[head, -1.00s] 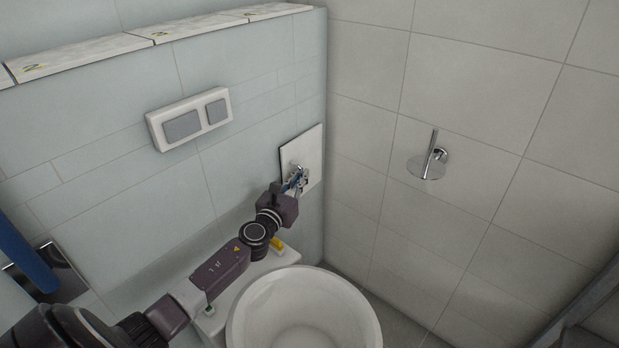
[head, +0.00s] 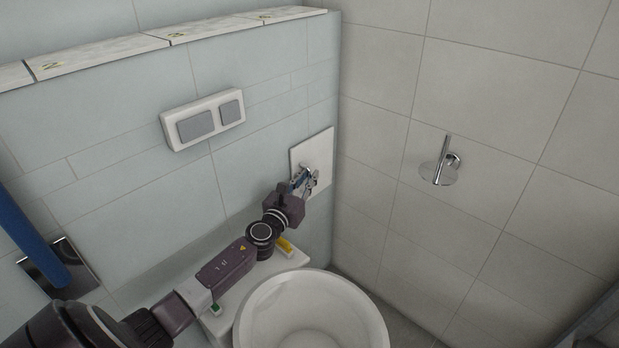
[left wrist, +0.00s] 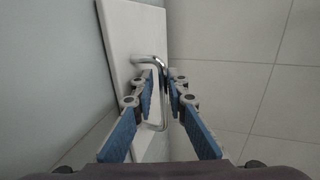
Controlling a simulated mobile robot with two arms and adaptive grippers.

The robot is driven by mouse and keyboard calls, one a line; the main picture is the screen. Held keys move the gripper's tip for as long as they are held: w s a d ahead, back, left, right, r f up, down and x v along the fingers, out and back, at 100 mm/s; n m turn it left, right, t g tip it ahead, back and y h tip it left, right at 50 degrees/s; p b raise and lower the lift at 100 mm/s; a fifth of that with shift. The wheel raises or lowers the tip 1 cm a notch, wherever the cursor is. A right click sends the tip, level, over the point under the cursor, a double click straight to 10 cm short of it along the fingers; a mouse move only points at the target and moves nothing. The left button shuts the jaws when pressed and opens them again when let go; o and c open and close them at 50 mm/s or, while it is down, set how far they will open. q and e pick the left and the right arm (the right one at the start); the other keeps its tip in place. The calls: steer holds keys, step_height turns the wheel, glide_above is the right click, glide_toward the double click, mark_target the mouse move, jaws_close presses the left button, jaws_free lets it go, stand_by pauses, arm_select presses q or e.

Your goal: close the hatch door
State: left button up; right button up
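The hatch door (head: 322,150) is a small white panel low on the tiled wall, near the corner. In the left wrist view the hatch door (left wrist: 122,32) shows a thick edge standing off the wall; how far ajar it is, I cannot tell. Its chrome handle (left wrist: 151,59) is a bent bar. My left gripper (head: 304,180) is at the handle. In the left wrist view the left gripper's blue-padded fingers (left wrist: 161,86) are on either side of the handle bar, with a narrow gap visible beside it. My right gripper is not in view.
A white toilet bowl (head: 246,325) stands below my left arm. A flush plate (head: 202,119) is on the wall to the left. A chrome paper holder (head: 440,170) is on the right wall. A small yellow item (head: 286,247) lies near the toilet's back.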

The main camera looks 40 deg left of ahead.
arm_select(q)
steer(key=s+d, duration=0.2)
steer(key=s, duration=0.9)
steer(key=shift+s+r, duration=0.15)
steer(key=shift+s, duration=0.2)
steer(key=shift+d+r, duration=0.1)
